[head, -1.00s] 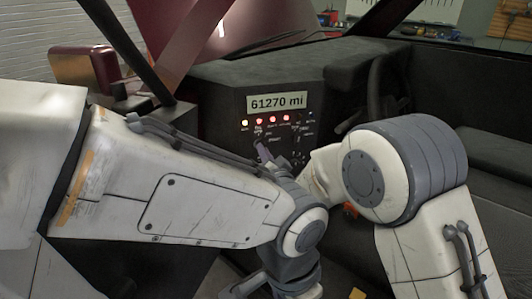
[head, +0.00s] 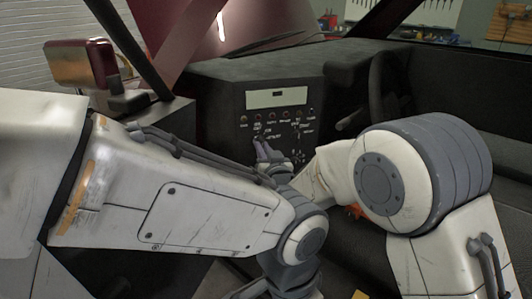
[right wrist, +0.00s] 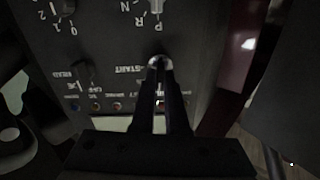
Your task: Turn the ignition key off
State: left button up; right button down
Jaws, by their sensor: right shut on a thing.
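The ignition switch is on the dark dash panel (head: 232,100), near the START label in the right wrist view. My right gripper (head: 262,147) reaches the panel's lower left in the head view. In the right wrist view its fingers (right wrist: 160,64) are shut on the ignition key (right wrist: 159,60), which is mostly hidden between the fingertips. The panel's display (head: 277,98) is blank and its row of indicator lights (head: 271,116) is dark. My left arm crosses the front of the head view; its gripper does not show.
A selector lever (right wrist: 156,6) with P, R and N marks is close to my right fingertips. Other knobs (right wrist: 84,73) are on the same panel. A steering wheel (head: 378,90) stands right of the panel. My two arms are close together in front of it.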

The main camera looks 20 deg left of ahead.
jog(key=shift+a+r+n, duration=0.1)
jog(key=shift+a+n, duration=0.1)
jog(key=shift+n, duration=0.5)
jog(key=shift+s+n, duration=0.1)
jog(key=shift+n, duration=0.2)
jog(key=c, duration=0.9)
grip_release()
jog(key=shift+a, duration=0.1)
jog(key=b+v, duration=0.3)
jog(key=v, duration=0.7)
jog(key=shift+s+d, duration=0.1)
jog(key=shift+d, duration=0.2)
